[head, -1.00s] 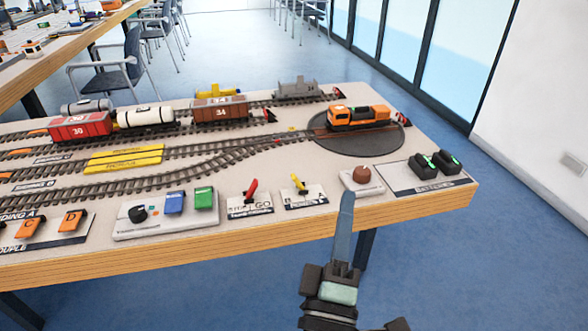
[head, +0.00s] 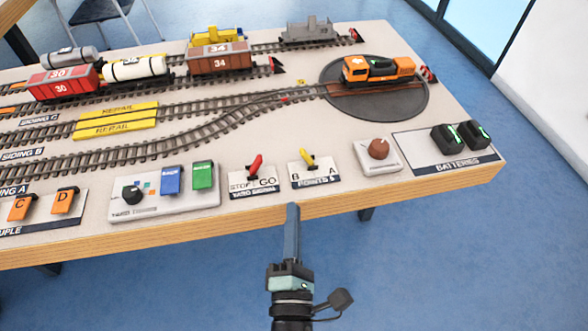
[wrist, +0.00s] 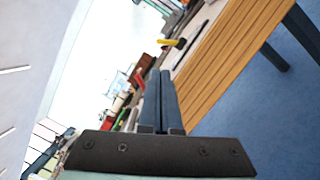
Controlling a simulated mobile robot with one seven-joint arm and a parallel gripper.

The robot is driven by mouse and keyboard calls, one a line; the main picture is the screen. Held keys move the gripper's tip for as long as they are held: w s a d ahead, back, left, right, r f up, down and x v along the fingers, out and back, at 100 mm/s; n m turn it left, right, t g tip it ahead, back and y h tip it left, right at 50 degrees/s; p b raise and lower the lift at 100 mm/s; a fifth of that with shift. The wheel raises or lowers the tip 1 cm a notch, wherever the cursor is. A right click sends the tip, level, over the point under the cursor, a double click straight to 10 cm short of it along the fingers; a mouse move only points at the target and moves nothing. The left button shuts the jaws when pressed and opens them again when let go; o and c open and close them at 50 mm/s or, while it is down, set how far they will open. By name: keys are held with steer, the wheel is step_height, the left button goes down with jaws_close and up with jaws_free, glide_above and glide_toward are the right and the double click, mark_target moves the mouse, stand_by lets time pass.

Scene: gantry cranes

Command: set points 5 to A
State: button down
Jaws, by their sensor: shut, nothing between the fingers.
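The points 5 lever (head: 310,161) is a yellow handle on a small white plate (head: 320,174) marked B at left and A at right. The handle leans toward the left, the B side. My gripper (head: 292,207) is shut and empty, in front of the table edge and just below the points plate in the head view. In the wrist view its closed fingers (wrist: 159,75) point toward the table edge, and the yellow handle (wrist: 173,43) shows beyond them. The fingers appear apart from the lever.
The red yard signal lever (head: 255,165) stands just left of the points plate. A brown knob (head: 378,149) is to the right, then batteries (head: 461,135). A control panel (head: 165,190) lies further left. An orange locomotive (head: 379,68) sits on the turntable (head: 413,104) behind.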

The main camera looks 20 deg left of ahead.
mark_target(294, 178)
steer(key=x, duration=1)
steer(key=shift+r+p, duration=0.1)
steer(key=shift+p, duration=0.2)
steer(key=shift+w+d+r+m+p, duration=0.1)
steer(key=shift+r+m+p, duration=0.15)
steer(key=shift+m+p, duration=0.5)
steer(key=shift+w+d+r+m+p, duration=0.1)
steer(key=shift+r+m+p, duration=0.25)
steer(key=shift+p, duration=0.55)
steer(key=m+p, duration=0.1)
steer(key=p, duration=0.2)
steer(key=r+m+h+p, duration=0.1)
steer(key=m+p, duration=0.1)
steer(key=shift+w+d+r+g+p, duration=0.2)
steer(key=shift+w+d+g+p, duration=0.05)
steer(key=shift+d+g+p, duration=0.15)
steer(key=m+p, duration=0.2)
steer(key=p, duration=0.1)
steer(key=shift+w+d+r, duration=0.15)
steer(key=shift+d+r, duration=0.1)
steer(key=p, duration=0.1)
steer(key=m+p, duration=0.1)
steer(key=p, duration=0.1)
steer(key=shift+w+d+m+g, duration=0.15)
steer(key=shift+d+m+g, duration=0.15)
steer(key=shift+g, duration=0.1)
steer(key=shift+f+b, duration=0.45)
